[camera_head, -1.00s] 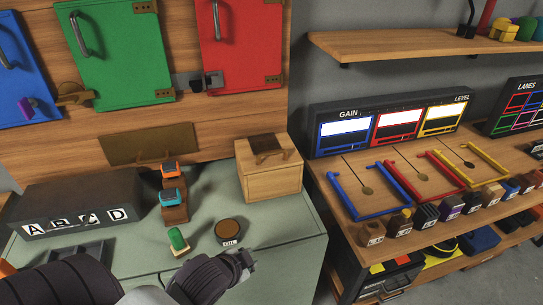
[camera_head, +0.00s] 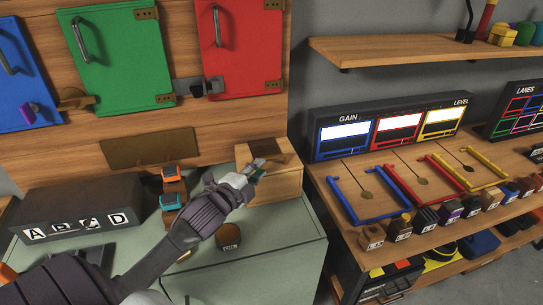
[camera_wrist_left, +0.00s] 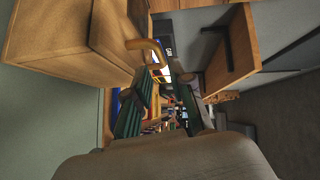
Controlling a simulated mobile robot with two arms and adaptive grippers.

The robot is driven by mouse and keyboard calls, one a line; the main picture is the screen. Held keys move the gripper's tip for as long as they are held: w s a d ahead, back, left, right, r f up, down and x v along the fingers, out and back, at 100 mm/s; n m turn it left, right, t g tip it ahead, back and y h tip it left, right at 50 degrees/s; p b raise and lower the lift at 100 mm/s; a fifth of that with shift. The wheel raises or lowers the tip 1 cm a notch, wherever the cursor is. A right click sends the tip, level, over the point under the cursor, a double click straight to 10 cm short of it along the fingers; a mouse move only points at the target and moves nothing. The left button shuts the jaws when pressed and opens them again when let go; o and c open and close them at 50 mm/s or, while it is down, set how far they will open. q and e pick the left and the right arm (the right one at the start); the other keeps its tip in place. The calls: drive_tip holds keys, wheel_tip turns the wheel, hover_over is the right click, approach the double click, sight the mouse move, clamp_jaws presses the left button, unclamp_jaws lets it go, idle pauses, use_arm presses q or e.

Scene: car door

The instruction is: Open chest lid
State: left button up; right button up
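The wooden chest (camera_head: 284,186) stands at the right rear of the grey-green workbench, with its lid down. It fills the upper left of the left wrist view (camera_wrist_left: 62,45). A curved handle shows on the chest in the wrist view (camera_wrist_left: 150,48), just beyond the fingertips. My left gripper (camera_head: 259,166) is at the chest's top front, close to the handle, and partly covers it in the head view. In the wrist view its two dark green fingers (camera_wrist_left: 164,84) stand apart with nothing clearly held between them. Contact with the handle cannot be told. My right gripper is not in view.
A dark block with letter tiles (camera_head: 80,208) and orange and teal pieces on a brown stand (camera_head: 172,201) are left of my arm. A round brown button (camera_head: 229,236) is below it. A shelf of colored frames (camera_head: 400,185) stands to the right. Cabinet doors (camera_head: 115,55) hang behind.

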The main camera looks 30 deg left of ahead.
sight(272, 158)
use_arm(q)
drive_tip(key=w, duration=0.5)
drive_tip(key=w+f, duration=0.1)
drive_tip(key=w, duration=0.1)
drive_tip(key=shift+w+a+p, duration=0.25)
drive_tip(key=shift+w+p, duration=0.05)
drive_tip(key=shift+w, duration=0.1)
drive_tip(key=shift+c, duration=0.4)
clamp_jaws()
